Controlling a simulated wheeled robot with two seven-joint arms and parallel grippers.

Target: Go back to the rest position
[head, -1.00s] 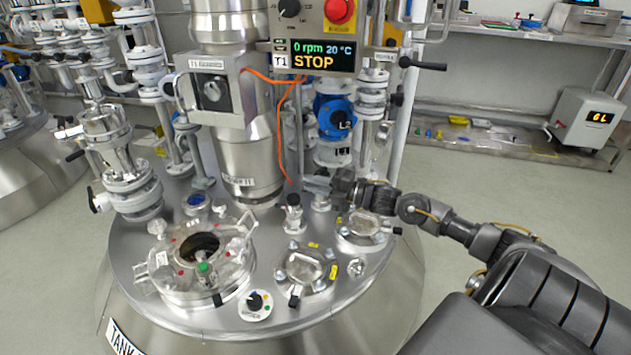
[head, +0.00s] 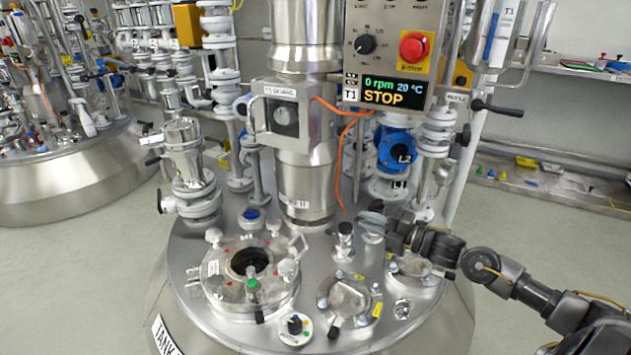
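My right arm comes in from the lower right over the tank lid (head: 190,265). My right gripper (head: 371,221) is above the lid, beside the small black-capped fitting (head: 345,236) and below the blue valve marked L2 (head: 396,148). Its fingers are small and overlap the fittings behind, so I cannot tell how far apart they are. I see nothing clearly held in it. My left gripper and arm are not in view.
The round hatch (head: 250,278) with a dark opening is at the lid's left front. A clamped cover (head: 347,297) and a small knob unit (head: 295,326) are at the front. The control panel (head: 385,92) reads STOP. Open floor (head: 75,275) lies to the left.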

